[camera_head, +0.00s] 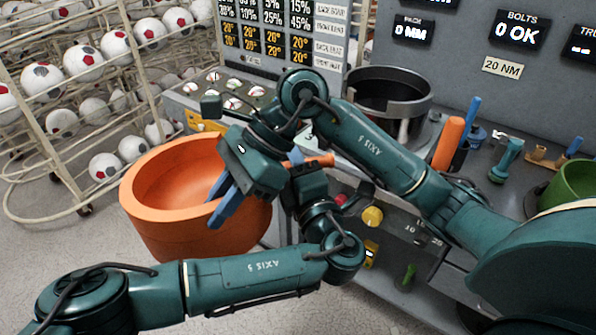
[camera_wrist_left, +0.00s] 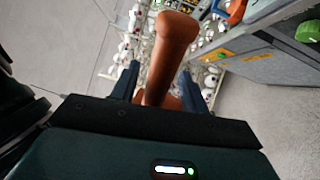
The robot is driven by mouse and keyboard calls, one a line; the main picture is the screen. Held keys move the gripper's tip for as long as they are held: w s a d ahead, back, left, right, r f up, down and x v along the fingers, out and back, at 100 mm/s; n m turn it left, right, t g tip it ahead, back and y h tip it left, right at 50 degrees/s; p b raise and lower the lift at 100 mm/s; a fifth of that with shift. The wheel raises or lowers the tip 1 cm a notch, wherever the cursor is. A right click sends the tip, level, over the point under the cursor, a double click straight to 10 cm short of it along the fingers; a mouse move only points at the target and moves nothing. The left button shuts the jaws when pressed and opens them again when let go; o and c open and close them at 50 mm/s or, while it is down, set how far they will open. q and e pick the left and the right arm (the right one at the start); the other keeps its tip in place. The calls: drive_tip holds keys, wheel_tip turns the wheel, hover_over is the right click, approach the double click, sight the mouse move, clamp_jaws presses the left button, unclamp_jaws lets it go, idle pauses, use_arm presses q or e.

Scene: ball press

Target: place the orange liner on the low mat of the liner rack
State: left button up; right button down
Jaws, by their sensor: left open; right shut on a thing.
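The orange liner (camera_head: 165,215), a large deep bowl, is at left centre in the head view, in front of the machine. My right gripper (camera_head: 222,201) is shut on the liner, its blue fingers at the liner's right side. My left gripper (camera_wrist_left: 158,88) is open, with its fingers on either side of an orange handle (camera_wrist_left: 172,45). This handle also shows in the head view (camera_head: 320,160), close to the left gripper. I cannot tell whether the handle joins the liner. I cannot make out the liner rack or its low mat.
A wire rack of footballs (camera_head: 85,60) stands at the left. The machine holds a dark round pot (camera_head: 388,90) and a panel with a yellow knob (camera_head: 372,216). A green bowl (camera_head: 575,185) and small tools are at the right. Grey floor (camera_head: 60,240) is clear at lower left.

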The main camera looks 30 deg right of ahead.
use_arm(q)
drive_tip(key=shift+c, duration=0.2)
use_arm(e)
drive_tip(key=shift+r, duration=0.1)
use_arm(q)
clamp_jaws()
use_arm(e)
drive_tip(key=shift+r, duration=0.1)
drive_tip(key=c, duration=1.3)
unclamp_jaws()
use_arm(q)
drive_tip(key=shift+r, duration=0.1)
use_arm(e)
drive_tip(key=shift+d, duration=0.1)
